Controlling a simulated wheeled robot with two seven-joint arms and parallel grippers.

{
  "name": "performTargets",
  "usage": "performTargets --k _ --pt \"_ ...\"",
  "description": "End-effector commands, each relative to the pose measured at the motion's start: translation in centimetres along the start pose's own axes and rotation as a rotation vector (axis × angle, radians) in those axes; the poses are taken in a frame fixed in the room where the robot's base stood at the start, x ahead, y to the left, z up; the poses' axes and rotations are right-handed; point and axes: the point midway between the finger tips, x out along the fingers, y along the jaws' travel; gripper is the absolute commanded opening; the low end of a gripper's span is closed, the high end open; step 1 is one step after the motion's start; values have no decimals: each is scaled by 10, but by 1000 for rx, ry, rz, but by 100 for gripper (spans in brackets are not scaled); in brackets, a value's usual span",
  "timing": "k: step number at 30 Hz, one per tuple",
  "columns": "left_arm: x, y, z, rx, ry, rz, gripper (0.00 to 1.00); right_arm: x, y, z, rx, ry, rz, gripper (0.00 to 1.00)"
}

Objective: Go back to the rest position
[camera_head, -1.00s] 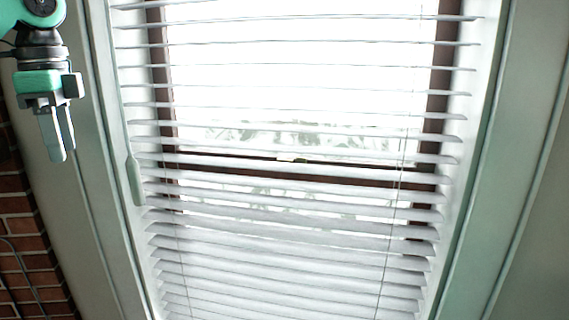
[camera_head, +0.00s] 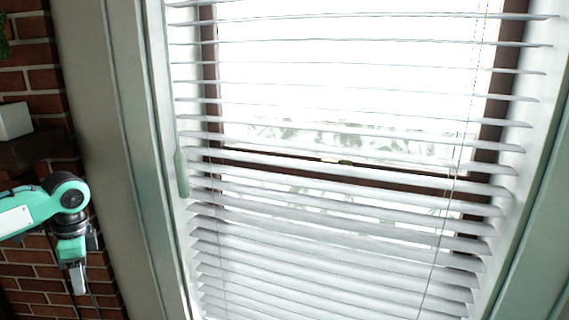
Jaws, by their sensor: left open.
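My left gripper (camera_head: 79,279) hangs at the lower left of the head view, with its fingers pointing down. It is in front of the brick wall, to the left of the window frame, and touches nothing that I can see. Its fingers look small and close together from this angle, with nothing held between them. The green and white left arm comes in from the left edge. My right gripper is not in view.
A window with white slatted blinds (camera_head: 340,222) fills the middle and right. A blind wand (camera_head: 181,172) hangs at its left side. A brick wall (camera_head: 30,75) is at the left, with a dark ledge (camera_head: 38,148) bearing a white block (camera_head: 14,120).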

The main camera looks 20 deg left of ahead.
Motion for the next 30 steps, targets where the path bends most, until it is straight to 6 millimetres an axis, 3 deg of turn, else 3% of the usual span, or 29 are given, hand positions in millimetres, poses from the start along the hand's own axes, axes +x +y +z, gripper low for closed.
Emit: performTargets --k 1,6,15,21,25,30 --pt "28 6 3 -11 -2 11 45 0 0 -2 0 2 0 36" --pt "109 29 9 -45 -10 11 45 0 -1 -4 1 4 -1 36" --pt "224 100 -2 -99 18 1 45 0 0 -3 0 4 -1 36" --pt "275 160 -23 -143 70 -12 45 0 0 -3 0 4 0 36" --pt "297 201 -41 -181 117 -21 45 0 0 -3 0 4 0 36" --pt "309 253 -69 -246 191 -36 45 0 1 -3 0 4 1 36"
